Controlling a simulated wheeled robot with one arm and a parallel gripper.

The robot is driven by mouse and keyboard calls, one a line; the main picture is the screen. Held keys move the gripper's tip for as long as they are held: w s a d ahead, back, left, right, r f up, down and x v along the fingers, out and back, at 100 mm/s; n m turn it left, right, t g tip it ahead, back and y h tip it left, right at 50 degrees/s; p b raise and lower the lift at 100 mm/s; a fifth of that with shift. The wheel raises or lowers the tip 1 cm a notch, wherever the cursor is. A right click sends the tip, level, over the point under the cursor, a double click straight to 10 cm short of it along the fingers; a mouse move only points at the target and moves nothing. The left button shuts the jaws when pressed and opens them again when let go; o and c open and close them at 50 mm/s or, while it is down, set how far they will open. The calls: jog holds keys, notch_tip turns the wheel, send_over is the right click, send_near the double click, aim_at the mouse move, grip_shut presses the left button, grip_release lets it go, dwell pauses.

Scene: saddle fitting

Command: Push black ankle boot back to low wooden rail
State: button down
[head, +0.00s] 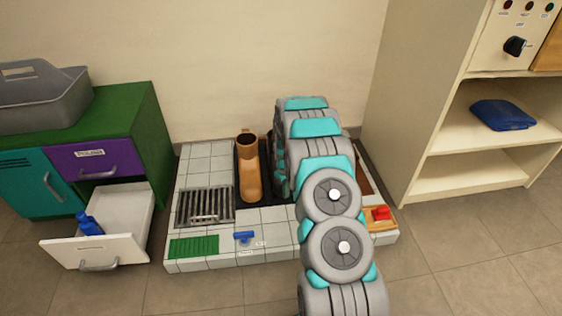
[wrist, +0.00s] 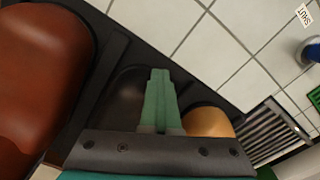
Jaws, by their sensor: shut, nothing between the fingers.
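In the wrist view my gripper (wrist: 160,76) is shut and empty, its green fingers together over a black mat (wrist: 105,30). A dark rounded shape, likely the black ankle boot (wrist: 123,95), lies just left of the fingers. It is hard to separate from the mat, and I cannot tell whether the fingers touch it. In the head view my arm hides the gripper and most of this area. I cannot make out the low wooden rail in either view.
A tan boot (head: 249,170) stands left of my arm; it also shows in the wrist view (wrist: 207,121). A red-brown boot (wrist: 40,75) is at the wrist view's left. A drain grate (head: 204,206), blue tool (head: 243,237) and open drawer (head: 97,250) lie left; a shelf unit (head: 410,130) stands right.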

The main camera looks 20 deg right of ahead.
jog(key=shift+w+d, duration=0.45)
jog(key=shift+w, duration=1.15)
jog(key=shift+w+d, duration=0.45)
jog(key=shift+w, duration=1.15)
jog(key=shift+w+d, duration=0.45)
jog(key=shift+w, duration=1.15)
jog(key=shift+s+a+r, duration=0.15)
jog(key=shift+s+r, duration=0.3)
jog(key=shift+s, duration=0.05)
jog(key=shift+s+a+r+p, duration=0.2)
jog(key=shift+s+p, duration=0.15)
jog(key=shift+s, duration=0.3)
jog(key=shift+s+a+r, duration=0.2)
jog(key=shift+s+r, duration=0.3)
jog(key=shift+s, duration=0.3)
notch_tip(320, 180, up, 10)
jog(key=s+p, duration=0.2)
jog(key=shift+a, duration=0.3)
